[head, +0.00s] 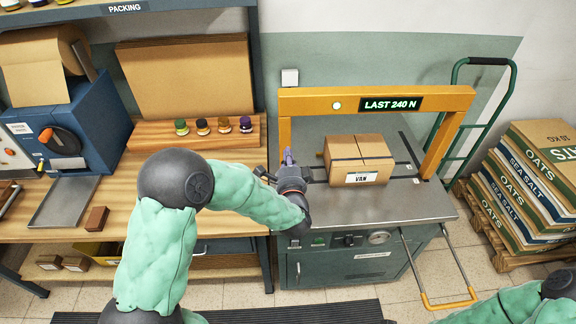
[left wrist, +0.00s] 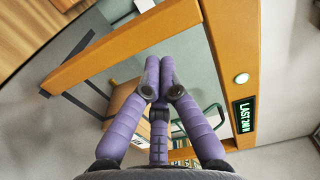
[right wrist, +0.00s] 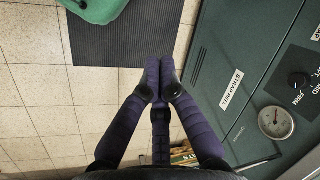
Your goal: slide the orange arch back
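The orange arch (head: 350,101) stands upright over the grey machine top (head: 350,205), with a lit "LAST 240 N" display on its beam. In the left wrist view the arch (left wrist: 130,45) runs diagonally past my fingertips. A taped carton (head: 345,150) labelled "VAN" sits on the machine top within the arch's span. My left gripper (head: 287,157) is shut and empty, close by the foot of the arch's left post; I cannot tell whether it touches the post. My right gripper (right wrist: 160,75) is shut and empty, low in front of the machine, outside the head view.
A wooden bench (head: 110,215) with small jars on a riser (head: 150,134) and a blue dispenser (head: 75,125) stands left. An orange-ended handle (head: 450,304) juts from the machine's front. A green trolley (head: 487,125) and stacked sacks (head: 528,180) stand right. A dark mat (right wrist: 120,40) covers the floor.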

